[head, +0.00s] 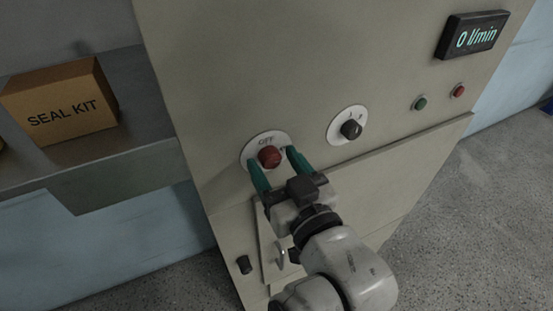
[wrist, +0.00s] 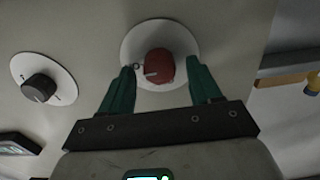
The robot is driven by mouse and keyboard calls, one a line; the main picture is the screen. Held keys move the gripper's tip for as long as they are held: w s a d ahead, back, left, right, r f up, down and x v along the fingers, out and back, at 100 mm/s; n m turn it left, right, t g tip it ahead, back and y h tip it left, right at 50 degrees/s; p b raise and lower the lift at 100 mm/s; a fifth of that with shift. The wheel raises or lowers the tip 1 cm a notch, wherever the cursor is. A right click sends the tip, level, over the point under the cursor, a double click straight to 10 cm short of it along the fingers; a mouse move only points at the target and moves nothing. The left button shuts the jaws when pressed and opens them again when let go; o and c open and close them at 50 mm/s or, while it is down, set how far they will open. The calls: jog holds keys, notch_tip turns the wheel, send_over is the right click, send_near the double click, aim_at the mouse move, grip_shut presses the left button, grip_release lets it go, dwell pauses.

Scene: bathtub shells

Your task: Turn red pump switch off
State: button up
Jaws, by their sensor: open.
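The red pump switch (head: 269,157) is a round red knob on a white dial plate (head: 247,153) on the cabinet front. The plate reads OFF at the top; other marks are partly hidden by a finger. In the wrist view the red knob (wrist: 158,66) has a pale pointer line toward the lower left of that picture. My gripper (head: 272,164) is open, its two green fingers on either side of the knob. In the wrist view my gripper (wrist: 160,82) shows gaps between both fingers and the knob.
A black knob (head: 351,129) on a white plate is to the right. Green (head: 420,103) and red (head: 458,90) buttons sit farther right, below a display (head: 473,37) reading 0 l/min. A SEAL KIT box (head: 62,103) stands on the left bench. A cabinet ledge (head: 420,139) runs below the controls.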

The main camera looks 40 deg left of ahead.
jog(key=shift+a, duration=0.1)
jog(key=shift+c, duration=0.3)
jog(key=c, duration=1)
jog(key=shift+b, duration=0.3)
jog(key=n+b, duration=0.2)
jog(key=b, duration=0.1)
jog(key=shift+f+n, duration=0.25)
jog(key=shift+n, duration=0.05)
jog(key=n+b, duration=0.6)
jog(key=shift+b, duration=0.35)
jog(key=n+b, duration=0.4)
jog(key=shift+s+f+n, duration=0.1)
jog(key=shift+n, duration=0.3)
jog(key=shift+n+b, duration=2.05)
jog(key=shift+n, duration=0.15)
jog(key=shift+a, duration=0.1)
